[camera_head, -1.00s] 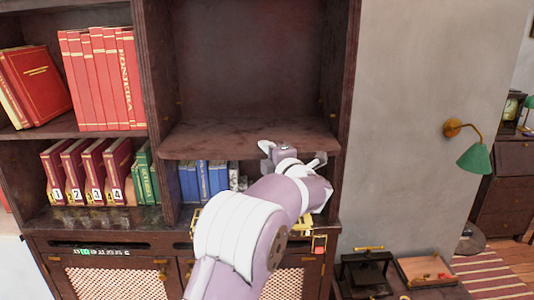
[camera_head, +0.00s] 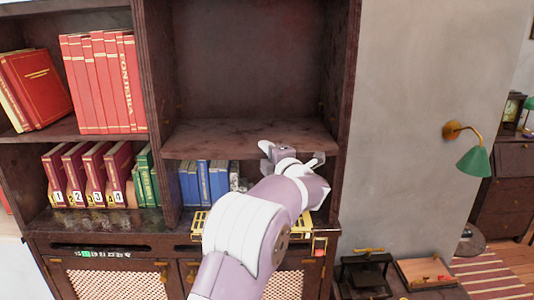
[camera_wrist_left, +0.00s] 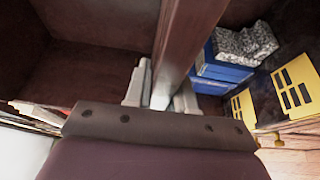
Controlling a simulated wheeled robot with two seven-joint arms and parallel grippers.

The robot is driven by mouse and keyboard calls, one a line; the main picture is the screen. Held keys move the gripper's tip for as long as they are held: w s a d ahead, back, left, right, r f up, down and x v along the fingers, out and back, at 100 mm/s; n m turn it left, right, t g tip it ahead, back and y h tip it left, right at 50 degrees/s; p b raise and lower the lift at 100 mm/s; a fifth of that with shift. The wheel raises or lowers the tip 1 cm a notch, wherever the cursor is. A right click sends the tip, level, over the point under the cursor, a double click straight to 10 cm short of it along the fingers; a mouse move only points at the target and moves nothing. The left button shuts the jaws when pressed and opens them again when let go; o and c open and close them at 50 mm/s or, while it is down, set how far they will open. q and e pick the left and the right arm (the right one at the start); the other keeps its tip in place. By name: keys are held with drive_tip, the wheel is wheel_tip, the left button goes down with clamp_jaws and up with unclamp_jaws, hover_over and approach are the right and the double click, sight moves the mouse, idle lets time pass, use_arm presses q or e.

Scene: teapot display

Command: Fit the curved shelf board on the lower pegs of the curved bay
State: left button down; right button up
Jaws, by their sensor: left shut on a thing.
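The curved shelf board (camera_head: 240,137) is dark brown and spans the right-hand bay (camera_head: 250,60) of the bookcase, roughly level, above the blue books. My left gripper (camera_head: 288,152) is shut on its front edge, right of the middle. In the left wrist view the board (camera_wrist_left: 183,40) runs edge-on between the two fingers of the gripper (camera_wrist_left: 160,95). The lower pegs under the board are hidden, so I cannot tell whether it rests on them. My right gripper is not in view.
Blue books (camera_head: 205,182) stand below the board, close to my arm. A yellow slotted plate (camera_head: 200,222) lies on the ledge. A green lamp (camera_head: 475,158) is on the right wall. The space above the board is clear.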

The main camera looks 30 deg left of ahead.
use_arm(q)
drive_tip(key=shift+w+a+r+p, duration=0.1)
drive_tip(key=shift+w+a+p, duration=0.3)
drive_tip(key=shift+w, duration=0.2)
drive_tip(key=shift+w+a+r+p, duration=0.1)
drive_tip(key=shift+w+a+p, duration=0.25)
drive_tip(key=shift+w, duration=0.2)
drive_tip(key=c, duration=0.9)
unclamp_jaws()
drive_tip(key=shift+d, duration=0.1)
drive_tip(key=shift+o, duration=0.2)
drive_tip(key=shift+s+f, duration=0.15)
drive_tip(key=shift+f, duration=0.1)
drive_tip(key=shift+d, duration=0.15)
drive_tip(key=b+v, duration=0.7)
drive_tip(key=v, duration=0.5)
drive_tip(key=shift+s, duration=0.2)
drive_tip(key=shift+d+r, duration=0.15)
